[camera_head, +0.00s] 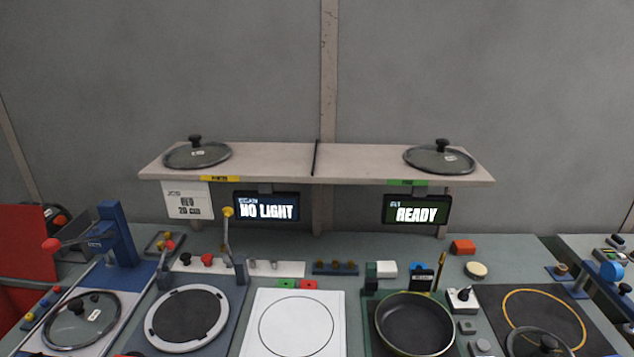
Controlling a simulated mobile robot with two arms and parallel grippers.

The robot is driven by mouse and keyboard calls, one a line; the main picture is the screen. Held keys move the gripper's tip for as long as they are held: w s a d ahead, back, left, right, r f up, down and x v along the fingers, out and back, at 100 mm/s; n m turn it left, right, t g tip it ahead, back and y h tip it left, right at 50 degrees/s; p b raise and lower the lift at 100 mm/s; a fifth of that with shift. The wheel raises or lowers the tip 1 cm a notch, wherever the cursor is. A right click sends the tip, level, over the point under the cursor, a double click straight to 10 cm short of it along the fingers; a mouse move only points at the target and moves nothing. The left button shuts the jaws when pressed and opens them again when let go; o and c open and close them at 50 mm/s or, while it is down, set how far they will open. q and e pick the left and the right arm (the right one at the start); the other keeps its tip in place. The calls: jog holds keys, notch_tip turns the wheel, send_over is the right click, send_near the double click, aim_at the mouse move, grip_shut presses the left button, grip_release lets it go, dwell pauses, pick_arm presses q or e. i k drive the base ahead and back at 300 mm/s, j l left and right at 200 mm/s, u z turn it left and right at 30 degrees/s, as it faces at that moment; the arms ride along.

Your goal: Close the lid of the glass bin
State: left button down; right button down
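I cannot make out a glass bin or its hinged lid in the head view. Glass pan lids with dark knobs do show: a left shelf lid (197,154), a right shelf lid (439,157), a lid on the left blue-edged plate (82,320) and a lid at the bottom right (537,343), partly cut off by the frame edge. Neither of my grippers is in view.
A dark pan (415,325) sits at the front right of the bench. A white plate with a circle (292,325) and a ringed dark disc (187,318) lie left of it. A blue post (117,235) stands at left. The displays read NO LIGHT (266,208) and READY (417,211).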

aim_at(24, 231)
jog(key=k+l+u, duration=0.45)
jog(key=k+l, duration=0.3)
jog(key=l, duration=0.45)
jog(key=k+l+u, duration=0.5)
jog(key=k+l, duration=0.45)
jog(key=i+j+u, duration=0.9)
jog(key=i, duration=0.15)
jog(key=i+j+u, duration=0.1)
jog(key=i+u, duration=0.35)
jog(key=i, duration=0.15)
jog(key=i+u, duration=0.4)
jog(key=i, duration=0.2)
jog(key=i+z, duration=0.15)
jog(key=i, duration=0.25)
jog(key=i+j+z, duration=0.2)
jog(key=i, duration=0.2)
jog(key=i+j+z, duration=0.15)
jog(key=i, duration=0.25)
